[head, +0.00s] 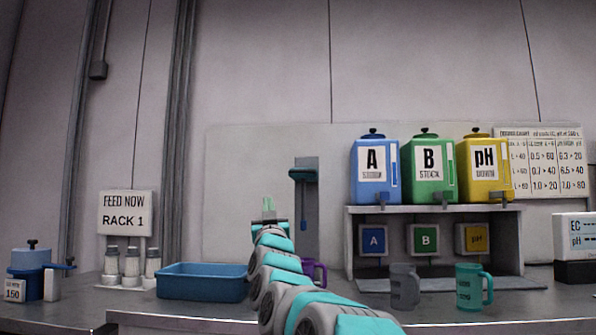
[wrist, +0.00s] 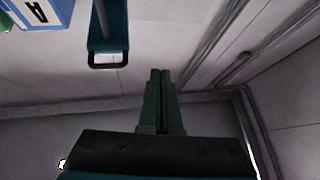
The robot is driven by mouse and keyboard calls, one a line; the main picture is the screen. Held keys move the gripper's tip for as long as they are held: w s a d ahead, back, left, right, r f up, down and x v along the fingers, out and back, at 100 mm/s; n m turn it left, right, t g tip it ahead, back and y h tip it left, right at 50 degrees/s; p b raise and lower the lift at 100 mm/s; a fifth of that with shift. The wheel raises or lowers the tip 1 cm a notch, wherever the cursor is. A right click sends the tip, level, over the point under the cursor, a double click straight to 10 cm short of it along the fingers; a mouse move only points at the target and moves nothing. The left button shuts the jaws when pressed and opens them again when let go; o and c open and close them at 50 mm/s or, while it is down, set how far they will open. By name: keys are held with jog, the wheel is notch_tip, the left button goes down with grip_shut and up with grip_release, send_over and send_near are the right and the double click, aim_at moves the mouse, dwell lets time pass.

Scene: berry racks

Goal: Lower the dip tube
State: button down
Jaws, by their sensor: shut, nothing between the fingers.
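The dip tube assembly hangs on a grey wall plate (head: 306,163) left of the stock tanks. It has a dark teal head (head: 302,175) and a thin blue tube (head: 303,212) pointing down. In the wrist view a teal bar with a grey rod (wrist: 107,30) and a black loop handle (wrist: 107,61) shows at the upper left. I take this to be the same assembly. My gripper (head: 268,204) is raised left of and below the teal head, apart from it. In the wrist view its green fingers (wrist: 160,78) are together and empty.
Blue A (head: 388,188), green B (head: 420,190) and yellow pH tanks (head: 475,192) stand on a grey shelf (head: 435,208). Below are a purple mug (head: 318,272), grey jug (head: 404,287), teal jug (head: 470,290) and blue tray (head: 205,285). The wall space above my gripper is clear.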

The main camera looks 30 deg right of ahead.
aim_at(296, 172)
jog(key=s+d+r+m+h, duration=0.3)
jog(key=d+r+m+h, duration=0.1)
jog(key=h, duration=0.4)
notch_tip(296, 172, up, 2)
jog(key=shift+s+d+r, duration=0.1)
jog(key=shift+s+d, duration=0.3)
jog(key=shift+d, duration=0.4)
jog(key=w+d+r+p, duration=0.2)
jog(key=w+d+r, duration=0.1)
jog(key=w, duration=0.3)
jog(key=shift+d+r, duration=0.25)
jog(key=shift+d, duration=0.25)
dwell(0.5)
